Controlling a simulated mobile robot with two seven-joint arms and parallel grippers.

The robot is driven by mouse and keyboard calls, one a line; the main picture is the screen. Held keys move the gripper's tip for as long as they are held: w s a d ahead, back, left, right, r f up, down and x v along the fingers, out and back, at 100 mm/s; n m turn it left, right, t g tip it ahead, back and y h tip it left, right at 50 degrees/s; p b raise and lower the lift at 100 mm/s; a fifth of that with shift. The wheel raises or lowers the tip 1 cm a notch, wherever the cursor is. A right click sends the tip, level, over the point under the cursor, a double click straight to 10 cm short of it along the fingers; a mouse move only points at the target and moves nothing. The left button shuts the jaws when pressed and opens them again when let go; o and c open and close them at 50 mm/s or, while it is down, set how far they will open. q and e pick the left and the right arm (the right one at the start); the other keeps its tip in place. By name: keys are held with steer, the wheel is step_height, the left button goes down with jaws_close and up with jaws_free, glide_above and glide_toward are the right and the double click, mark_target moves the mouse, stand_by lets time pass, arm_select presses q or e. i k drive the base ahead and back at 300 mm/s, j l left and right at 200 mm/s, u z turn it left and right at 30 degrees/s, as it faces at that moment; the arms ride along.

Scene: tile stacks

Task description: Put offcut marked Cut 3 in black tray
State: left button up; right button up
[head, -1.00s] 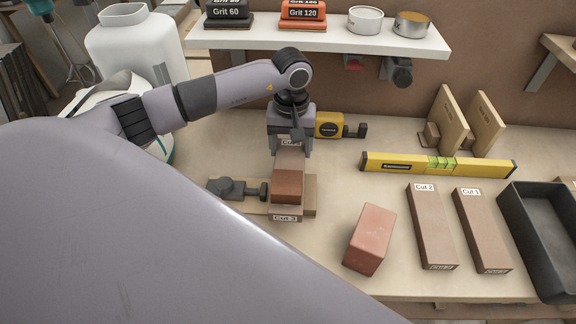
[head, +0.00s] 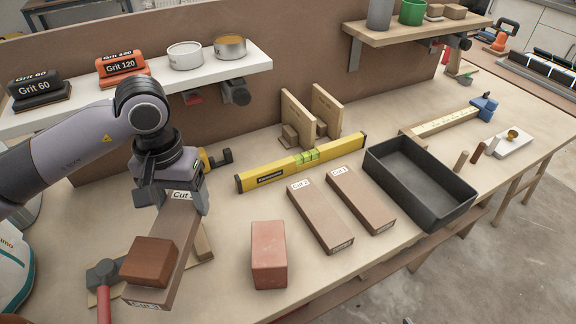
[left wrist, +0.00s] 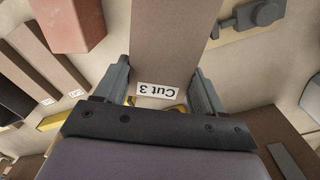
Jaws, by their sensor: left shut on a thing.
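The offcut marked Cut 3 (head: 178,232) is a long brown board at the left of the head view. My left gripper (head: 172,196) is shut on its far end, one finger on each side. The label and the fingers show in the left wrist view, with the offcut (left wrist: 172,45) between my left gripper's fingers (left wrist: 162,88). A red-brown block (head: 150,260) rests on the board's near end. I cannot tell whether the board is clear of the bench. The black tray (head: 455,212) stands empty at the right. My right gripper is not in view.
Between offcut and tray stand a pinkish block (head: 269,255) and boards Cut 2 (head: 320,215) and Cut 1 (head: 361,200). A yellow level (head: 302,163) lies behind them. A shelf (head: 150,95) hangs above at the left.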

mark_target(412, 187)
steer(key=i+l+z, duration=0.1)
steer(key=l, duration=0.3)
steer(key=i+l+z, duration=0.15)
steer(key=l, duration=0.2)
steer(key=i+l+z, duration=0.1)
steer(key=l, duration=0.3)
steer(key=i+l+z, duration=0.25)
steer(key=i+l, duration=0.2)
steer(key=l, duration=0.2)
